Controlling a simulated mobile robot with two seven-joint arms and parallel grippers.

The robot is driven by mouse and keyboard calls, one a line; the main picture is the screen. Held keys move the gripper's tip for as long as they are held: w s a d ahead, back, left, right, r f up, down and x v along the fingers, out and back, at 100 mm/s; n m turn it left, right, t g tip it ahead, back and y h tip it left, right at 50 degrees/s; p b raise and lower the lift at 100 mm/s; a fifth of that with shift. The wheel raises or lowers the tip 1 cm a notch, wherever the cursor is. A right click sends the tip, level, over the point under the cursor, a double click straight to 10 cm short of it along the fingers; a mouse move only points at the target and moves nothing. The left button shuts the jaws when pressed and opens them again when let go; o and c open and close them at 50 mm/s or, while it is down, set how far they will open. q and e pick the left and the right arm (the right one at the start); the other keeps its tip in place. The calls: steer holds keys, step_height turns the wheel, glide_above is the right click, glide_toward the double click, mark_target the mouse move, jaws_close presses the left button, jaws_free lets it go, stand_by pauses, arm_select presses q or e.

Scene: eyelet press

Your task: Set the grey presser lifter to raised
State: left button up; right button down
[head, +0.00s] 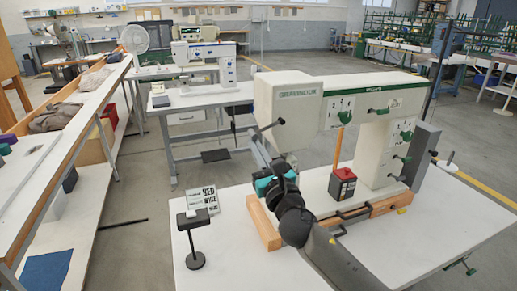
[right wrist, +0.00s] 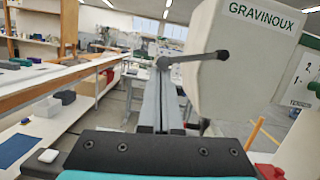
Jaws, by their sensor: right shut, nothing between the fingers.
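A dark grey lever (head: 268,126), which looks like the presser lifter, is at the left end of the white machine head (head: 288,105). In the right wrist view the lever (right wrist: 193,58) lies almost level in front of the head, slightly higher at its right end. My right gripper (head: 256,142) is shut and empty, its fingers pointing up toward the lever's left end. In the right wrist view the closed fingers (right wrist: 161,85) end just below that left end. I cannot tell whether they touch. My left gripper is not in view.
Several green handles, one at the head's right (head: 378,111), sit on the machine. A red-and-black box (head: 342,184) with an orange upright stands under the arm. A small black stand (head: 194,240) and a lettered sign (head: 204,200) are at the left. The table's front right (head: 440,230) is clear.

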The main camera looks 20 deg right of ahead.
steer(key=shift+a+r, duration=0.1)
steer(key=shift+r, duration=0.15)
steer(key=shift+a+r+m+h+p, duration=0.2)
steer(key=shift+r+m+h+p, duration=0.25)
steer(key=shift+r+m+p, duration=0.65)
steer(key=shift+a+r+m+h+p, duration=0.15)
steer(key=shift+r+m+h+p, duration=0.35)
steer(key=shift+m, duration=1.2)
steer(key=shift+a+r+m+h+p, duration=0.2)
steer(key=shift+r+m+h+p, duration=0.4)
steer(key=shift+m, duration=0.8)
